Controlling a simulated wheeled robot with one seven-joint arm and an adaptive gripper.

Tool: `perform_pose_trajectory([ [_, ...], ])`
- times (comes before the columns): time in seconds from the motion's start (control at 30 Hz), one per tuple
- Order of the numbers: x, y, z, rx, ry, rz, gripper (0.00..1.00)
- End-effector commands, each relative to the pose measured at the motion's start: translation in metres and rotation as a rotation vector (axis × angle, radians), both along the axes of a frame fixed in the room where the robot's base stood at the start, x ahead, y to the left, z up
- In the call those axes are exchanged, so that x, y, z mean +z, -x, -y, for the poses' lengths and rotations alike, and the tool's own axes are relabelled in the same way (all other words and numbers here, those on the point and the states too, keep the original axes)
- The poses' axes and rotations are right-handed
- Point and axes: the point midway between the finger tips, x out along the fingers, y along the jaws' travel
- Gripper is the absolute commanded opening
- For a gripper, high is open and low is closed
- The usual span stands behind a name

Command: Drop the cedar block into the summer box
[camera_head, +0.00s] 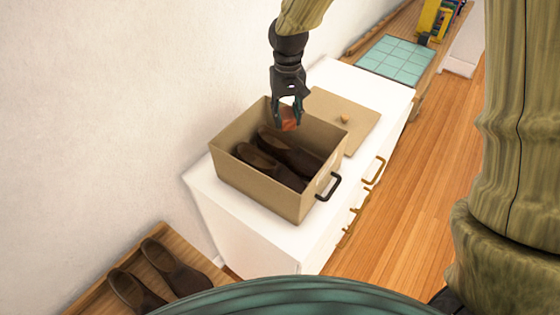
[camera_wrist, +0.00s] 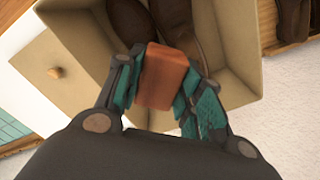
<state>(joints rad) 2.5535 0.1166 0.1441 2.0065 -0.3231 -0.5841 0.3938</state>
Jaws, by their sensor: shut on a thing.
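The summer box (camera_head: 256,188) is a tan open box with a dark handle on its front, standing on the white cabinet. A pair of dark brown shoes (camera_head: 272,160) lies inside it. My gripper (camera_head: 288,118) is over the box's far part, fingers pointing down. It is shut on the cedar block (camera_head: 289,122), a small reddish-brown block. In the wrist view the cedar block (camera_wrist: 163,77) sits between the teal finger pads, with the box (camera_wrist: 88,40) and the shoes (camera_wrist: 172,25) beneath. The exact height of the block above the box floor is hard to tell.
A tan lid (camera_head: 345,112) with a round knob lies behind the box on the white cabinet (camera_head: 318,233). Another pair of brown shoes (camera_head: 160,272) rests on a wooden bench at lower left. A teal tiled mat (camera_head: 395,60) lies on a wooden surface farther back.

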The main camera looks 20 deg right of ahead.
Motion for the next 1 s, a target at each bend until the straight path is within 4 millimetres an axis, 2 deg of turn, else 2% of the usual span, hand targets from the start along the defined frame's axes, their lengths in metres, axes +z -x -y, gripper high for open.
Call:
perform_pose_trajectory([
  [0.1,-0.0092,0.0,-0.0001,0.0,-0.001,0.0,0.17],
  [0.4,-0.0096,0.0,0.0,0.0,0.0,0.0,0.17],
  [0.43,-0.0096,0.0001,0.0,0.0,0.0,0.0,0.4],
  [0.53,-0.0096,0.0001,0.0,0.0,0.0,0.0,0.59],
  [0.57,-0.0097,0.0001,0.0,0.0,0.0,0.0,0.62],
  [0.87,-0.0094,0.0001,0.0001,0.0,0.0,0.0,0.62],
  [1.0,-0.0023,-0.0003,0.0001,0.0,0.0,0.001,0.62],
])
